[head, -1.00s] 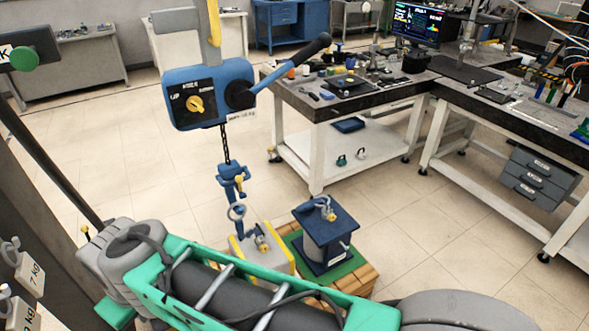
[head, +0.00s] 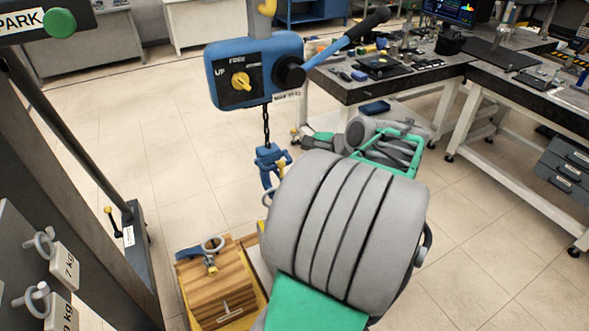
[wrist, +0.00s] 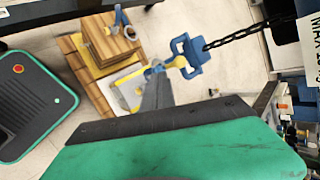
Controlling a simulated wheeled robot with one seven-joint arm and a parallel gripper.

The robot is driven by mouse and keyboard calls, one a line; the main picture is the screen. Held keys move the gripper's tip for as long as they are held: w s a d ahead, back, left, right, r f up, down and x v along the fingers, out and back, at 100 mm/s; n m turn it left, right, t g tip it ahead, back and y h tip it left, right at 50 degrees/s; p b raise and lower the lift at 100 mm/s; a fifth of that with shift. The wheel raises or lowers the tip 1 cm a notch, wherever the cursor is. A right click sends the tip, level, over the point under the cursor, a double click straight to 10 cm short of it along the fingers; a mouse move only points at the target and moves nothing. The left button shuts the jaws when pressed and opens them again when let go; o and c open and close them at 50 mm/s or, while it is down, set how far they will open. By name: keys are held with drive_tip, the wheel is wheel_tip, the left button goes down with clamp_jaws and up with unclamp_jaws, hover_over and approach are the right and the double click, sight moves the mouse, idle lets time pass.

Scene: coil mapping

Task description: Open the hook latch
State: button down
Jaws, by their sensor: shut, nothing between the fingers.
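The blue hook (head: 268,162) hangs on a chain below the blue hoist box, with a yellow latch piece (head: 283,163) at its side. My arm covers part of the hook's lower end in the head view. In the wrist view the blue hook (wrist: 188,56) lies at an angle, with its yellow part (wrist: 156,70) pointing down-left. My gripper (wrist: 157,82) shows there as a grey finger shape, shut and empty. Its tip appears close to the yellow part; I cannot tell whether they touch. In the head view I cannot make out the fingers clearly.
A wooden block (head: 218,290) with a ring on top stands below left. Hanging weights (head: 62,270) and a dark post are at the left. A cluttered workbench (head: 400,75) stands behind. Floor is clear left of the hook.

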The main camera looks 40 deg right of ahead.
drive_tip(key=s+d+m+t, duration=0.1)
drive_tip(key=s+d+m, duration=0.3)
drive_tip(key=s+d, duration=0.15)
drive_tip(key=w+a+f, duration=0.2)
drive_tip(key=w+f, duration=0.2)
drive_tip(key=w, duration=0.7)
drive_tip(key=shift+h, duration=0.4)
